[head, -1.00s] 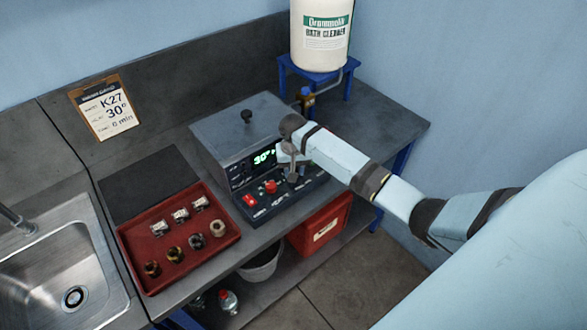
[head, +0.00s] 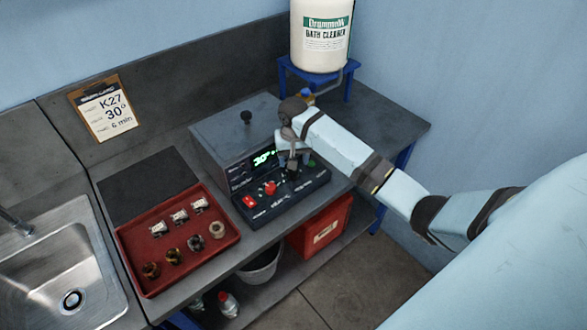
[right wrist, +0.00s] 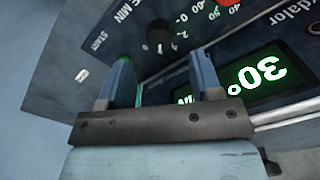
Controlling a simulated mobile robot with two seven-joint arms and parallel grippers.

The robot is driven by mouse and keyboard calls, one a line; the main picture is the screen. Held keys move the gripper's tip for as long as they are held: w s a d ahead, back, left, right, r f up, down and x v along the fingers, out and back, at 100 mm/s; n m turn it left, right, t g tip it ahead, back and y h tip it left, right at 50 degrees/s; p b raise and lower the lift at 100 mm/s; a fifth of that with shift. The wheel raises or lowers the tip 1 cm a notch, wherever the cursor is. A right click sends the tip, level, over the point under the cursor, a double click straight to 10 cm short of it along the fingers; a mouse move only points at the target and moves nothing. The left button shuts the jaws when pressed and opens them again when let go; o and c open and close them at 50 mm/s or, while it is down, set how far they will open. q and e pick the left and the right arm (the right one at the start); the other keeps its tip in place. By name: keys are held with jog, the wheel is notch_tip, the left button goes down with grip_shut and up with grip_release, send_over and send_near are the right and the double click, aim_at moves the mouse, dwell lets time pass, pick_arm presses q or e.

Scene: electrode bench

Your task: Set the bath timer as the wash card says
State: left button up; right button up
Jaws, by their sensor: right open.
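The wash card (head: 107,110) on the back ledge reads K27, 30° and 6 min. The bath (head: 238,137) is a grey lidded box; its green display (head: 265,158) reads 30° and also shows in the right wrist view (right wrist: 257,76). My right gripper (head: 292,168) is over the right part of the control panel. In the right wrist view its jaws (right wrist: 162,62) are open and empty, with the dark timer knob (right wrist: 160,36) beyond the gap, near the MIN marking. A green button partly shows behind one finger. My left gripper is out of view.
A red knob (head: 270,187) and red switch (head: 250,201) sit left of the gripper on the panel. A red tray (head: 133,240) with several small parts is at left. A cleaner canister (head: 321,40) stands on a blue stand behind. A sink (head: 45,262) is far left.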

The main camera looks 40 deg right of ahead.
aim_at(294, 172)
notch_tip(294, 172, up, 8)
jog(key=shift+r+b, duration=0.25)
jog(key=shift+b, duration=0.15)
dwell(0.3)
jog(key=s+a+f+n+t, duration=0.1)
jog(key=s+a+f, duration=0.2)
jog(key=s, duration=0.2)
jog(key=s+a+f+n, duration=0.2)
jog(key=s+a+f, duration=0.1)
jog(key=s, duration=0.3)
jog(key=s+a+f+n+t, duration=0.1)
jog(key=s+a+f, duration=0.2)
jog(key=s, duration=0.2)
jog(key=s+a+r+n+t, duration=0.1)
jog(key=s+r+n, duration=0.1)
jog(key=s, duration=0.7)
jog(key=s+a+r+n+t, duration=0.1)
jog(key=s, duration=0.7)
jog(key=w+a+f+t+y, duration=0.1)
jog(key=w+a+f+t, duration=0.1)
jog(key=f, duration=0.5)
jog(key=w+a+f+n+t+y, duration=0.1)
jog(key=w+a+f+t+y, duration=0.1)
jog(key=f+t, duration=0.3)
jog(key=shift+w+a+f, duration=0.7)
jog(key=shift+w+f, duration=0.1)
jog(key=shift+f, duration=0.05)
